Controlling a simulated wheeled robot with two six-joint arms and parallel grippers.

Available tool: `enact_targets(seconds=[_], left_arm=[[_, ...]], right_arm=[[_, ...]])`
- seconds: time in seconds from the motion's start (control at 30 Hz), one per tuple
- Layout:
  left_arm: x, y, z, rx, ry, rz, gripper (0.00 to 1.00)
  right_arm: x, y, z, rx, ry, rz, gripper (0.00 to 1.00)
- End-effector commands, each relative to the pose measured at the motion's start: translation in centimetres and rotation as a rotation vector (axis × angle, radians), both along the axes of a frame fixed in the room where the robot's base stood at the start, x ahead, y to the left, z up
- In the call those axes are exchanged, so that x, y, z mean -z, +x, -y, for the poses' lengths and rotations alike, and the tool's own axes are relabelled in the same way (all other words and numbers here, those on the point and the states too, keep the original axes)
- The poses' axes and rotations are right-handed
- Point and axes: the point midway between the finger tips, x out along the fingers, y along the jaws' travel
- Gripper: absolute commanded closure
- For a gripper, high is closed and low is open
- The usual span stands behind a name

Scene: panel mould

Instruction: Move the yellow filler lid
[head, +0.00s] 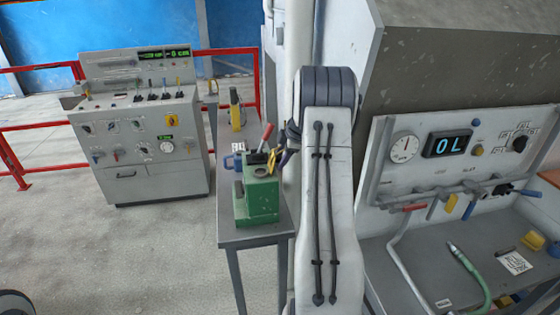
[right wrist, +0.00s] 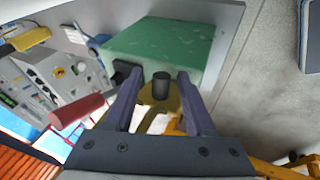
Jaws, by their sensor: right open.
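The yellow filler lid (right wrist: 174,98) has a dark round knob on top and sits at the edge of a green box (right wrist: 160,48) in the right wrist view. In the head view, a small yellow part of the lid (head: 272,160) shows at the top of the green box (head: 261,202). My right gripper (right wrist: 160,76) is open, with one purple finger on each side of the knob and a gap to it. In the head view my right gripper (head: 284,152) is partly hidden behind my white arm. My left gripper is not in view.
The green box stands on a narrow grey table (head: 256,235). A red-handled lever (right wrist: 77,110) is close beside the left finger. A grey control console (head: 150,140) stands at the left. A gauge panel (head: 455,150) and bench are at the right.

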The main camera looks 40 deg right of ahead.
Motion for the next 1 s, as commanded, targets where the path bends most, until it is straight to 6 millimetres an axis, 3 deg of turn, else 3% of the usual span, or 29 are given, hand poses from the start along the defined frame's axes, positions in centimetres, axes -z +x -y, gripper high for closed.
enact_targets(seconds=[0.2,0.5,1.0], left_arm=[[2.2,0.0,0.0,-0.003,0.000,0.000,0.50],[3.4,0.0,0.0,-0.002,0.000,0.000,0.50],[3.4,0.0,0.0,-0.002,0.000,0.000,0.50]], right_arm=[[-3.5,-2.0,0.2,0.002,-0.008,0.004,0.45],[-7.7,-4.0,0.2,0.002,-0.005,0.002,0.45],[-8.3,-4.2,0.2,0.002,-0.003,0.001,0.45]])
